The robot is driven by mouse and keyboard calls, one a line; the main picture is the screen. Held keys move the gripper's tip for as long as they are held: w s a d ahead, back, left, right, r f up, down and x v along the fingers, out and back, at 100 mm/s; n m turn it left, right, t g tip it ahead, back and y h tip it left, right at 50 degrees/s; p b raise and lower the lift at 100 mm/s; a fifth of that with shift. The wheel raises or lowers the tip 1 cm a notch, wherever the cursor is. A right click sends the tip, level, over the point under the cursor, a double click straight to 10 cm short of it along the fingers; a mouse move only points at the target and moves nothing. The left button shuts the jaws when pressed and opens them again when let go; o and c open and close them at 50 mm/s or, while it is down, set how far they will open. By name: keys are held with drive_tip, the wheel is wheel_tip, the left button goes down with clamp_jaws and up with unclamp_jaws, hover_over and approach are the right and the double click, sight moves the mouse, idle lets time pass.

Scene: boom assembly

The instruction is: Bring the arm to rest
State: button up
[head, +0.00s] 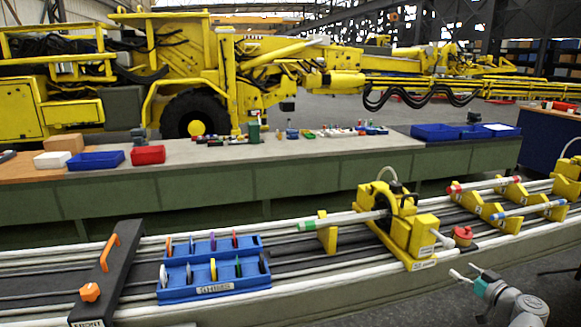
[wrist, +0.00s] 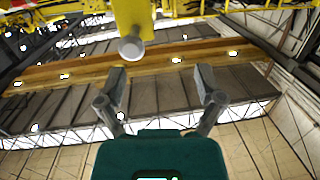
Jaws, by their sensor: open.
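My gripper (head: 465,271) is at the lower right in the head view, beside the front edge of the boom rail bench. Its two fingers are spread and nothing is between them. In the wrist view my gripper (wrist: 160,74) is also open and empty, with a gap between the fingers. Part of my arm shows at the bottom right of the head view; the rest is out of frame.
The yellow clamp unit (head: 401,222) and a red knob (head: 463,235) are close to my gripper. A blue shims tray (head: 215,290) is at left on the bench. The wrist view faces the ceiling, with a yellow part (wrist: 132,18) ahead.

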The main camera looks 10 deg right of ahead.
drive_tip(key=w+a+f+g+y+p, duration=0.1)
drive_tip(key=a+f+g, duration=0.3)
drive_tip(key=a, duration=0.7)
drive_tip(key=w+a+f+g+y+p, duration=0.15)
drive_tip(key=a+f+g, duration=0.3)
drive_tip(key=a, duration=0.65)
drive_tip(key=s+a+f+m+g+h+p, duration=0.1)
drive_tip(key=s+a+g+h, duration=0.2)
drive_tip(key=a, duration=0.4)
drive_tip(key=s+a+f+m+g+h+p, duration=0.1)
drive_tip(key=s+a+f+g+h+p, duration=0.1)
drive_tip(key=a, duration=0.6)
drive_tip(key=shift+s+g+h, duration=0.85)
drive_tip(key=shift+s+g, duration=0.45)
drive_tip(key=shift+g, duration=0.15)
